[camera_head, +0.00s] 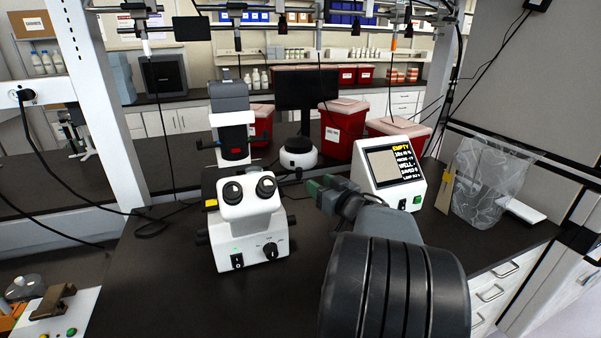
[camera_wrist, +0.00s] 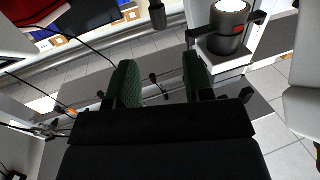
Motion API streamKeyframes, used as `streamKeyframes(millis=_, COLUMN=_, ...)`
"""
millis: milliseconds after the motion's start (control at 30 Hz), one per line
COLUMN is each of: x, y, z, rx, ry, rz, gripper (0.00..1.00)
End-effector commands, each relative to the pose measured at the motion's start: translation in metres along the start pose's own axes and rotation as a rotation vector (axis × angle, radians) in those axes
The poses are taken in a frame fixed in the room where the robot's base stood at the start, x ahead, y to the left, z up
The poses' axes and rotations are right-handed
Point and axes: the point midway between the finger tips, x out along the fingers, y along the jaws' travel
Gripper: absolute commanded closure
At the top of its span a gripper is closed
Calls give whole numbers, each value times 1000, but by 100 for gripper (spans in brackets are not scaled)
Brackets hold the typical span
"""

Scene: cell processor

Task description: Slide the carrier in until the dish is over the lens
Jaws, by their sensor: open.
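The white microscope (camera_head: 248,222) stands upright on the dark bench, with its twin eyepieces facing me and a green light on its base. Part of its grey and white head (camera_wrist: 228,28) shows at the upper right of the wrist view. My gripper (camera_head: 323,188) is right of the microscope, above the bench and apart from it. In the wrist view my gripper (camera_wrist: 161,88) has its two green-padded fingers spread, with nothing held between them. I cannot make out the carrier, the dish or the lens; the microscope's body hides its stage area in the head view.
A white display unit (camera_head: 389,180) reading "EMPTY" stands right of my gripper. A clear plastic bag (camera_head: 484,180) is farther right. Red bins (camera_head: 343,128) and a dark monitor (camera_head: 306,88) stand behind. Black cables lie left of the microscope; the bench in front of it is clear.

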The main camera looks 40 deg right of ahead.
Motion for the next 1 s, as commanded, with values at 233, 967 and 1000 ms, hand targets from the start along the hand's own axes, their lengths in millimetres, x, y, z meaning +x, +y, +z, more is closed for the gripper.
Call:
streamKeyframes(millis=233, x=51, y=-1, z=0, rx=2, ry=0, rz=-4, gripper=53)
streamKeyframes(millis=967, x=104, y=0, z=0, rx=0, ry=0, rz=1, gripper=53)
streamKeyframes(millis=1000, x=104, y=0, z=0, rx=0, ry=0, rz=1, gripper=53)
